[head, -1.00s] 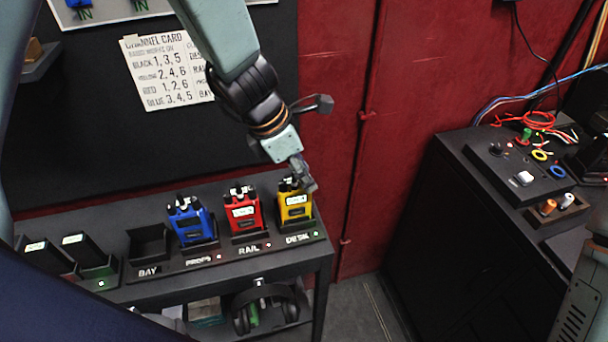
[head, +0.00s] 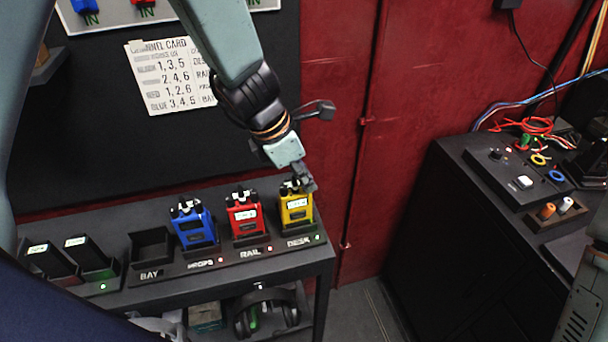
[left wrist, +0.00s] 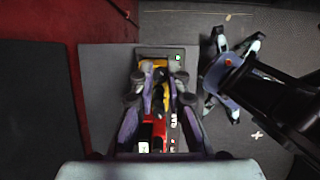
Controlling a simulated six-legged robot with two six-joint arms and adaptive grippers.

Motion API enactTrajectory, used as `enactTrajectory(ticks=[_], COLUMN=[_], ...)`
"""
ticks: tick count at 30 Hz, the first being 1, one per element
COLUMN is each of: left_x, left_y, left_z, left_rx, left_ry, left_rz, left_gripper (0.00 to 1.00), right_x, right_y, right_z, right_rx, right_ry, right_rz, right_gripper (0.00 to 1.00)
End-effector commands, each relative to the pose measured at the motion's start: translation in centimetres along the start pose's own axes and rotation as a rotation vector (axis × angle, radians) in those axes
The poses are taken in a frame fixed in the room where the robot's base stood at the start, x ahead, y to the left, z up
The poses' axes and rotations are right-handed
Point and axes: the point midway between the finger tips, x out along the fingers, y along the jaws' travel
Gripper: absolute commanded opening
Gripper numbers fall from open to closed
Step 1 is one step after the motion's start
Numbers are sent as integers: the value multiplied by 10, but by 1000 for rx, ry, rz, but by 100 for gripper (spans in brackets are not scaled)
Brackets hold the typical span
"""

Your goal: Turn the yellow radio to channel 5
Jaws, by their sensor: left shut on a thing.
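The yellow radio (head: 296,213) stands upright in the rightmost slot of the shelf, the one labelled DESK, and its display is too small to read. My left gripper (head: 301,184) is at the radio's top, shut on a small part there, likely a knob; the fingers hide it. In the left wrist view, my left gripper's fingers (left wrist: 155,88) straddle the top of the yellow radio (left wrist: 160,66), close together. My right gripper (left wrist: 222,76) shows at the right of that view, apart from the radios, its fingers spread and empty.
A red radio (head: 245,217) stands just left of the yellow one, with a blue radio (head: 193,225) further left. An empty BAY slot (head: 150,247) follows. A channel card (head: 165,75) hangs behind. A black cabinet (head: 450,230) with buttons stands right, across a floor gap.

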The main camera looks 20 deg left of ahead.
Motion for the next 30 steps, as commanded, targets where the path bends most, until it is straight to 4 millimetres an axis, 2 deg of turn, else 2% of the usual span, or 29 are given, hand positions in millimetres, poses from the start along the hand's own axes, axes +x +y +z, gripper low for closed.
enactTrajectory(ticks=[10, 18, 19, 27, 30], left_x=[-2, 0, 0, 0, 0], left_y=[1, 1, 1, 1, 1], left_z=[1, 0, 0, 0, 0], left_rx=[115, 131, 131, 130, 130], left_ry=[-2, -2, -2, -2, -2], left_rz=[-50, -53, -53, -53, -53], left_gripper=[0, 0, 15, 37, 37], right_x=[-16, -14, -14, -14, -14], right_y=[0, 0, 0, 0, 0], right_z=[0, 0, 0, 0, 0], right_rx=[0, 0, 0, 0, 0], right_ry=[0, 0, 0, 0, 0], right_rz=[0, 0, 0, 0, 0], right_gripper=[40, 40, 40, 40, 40])
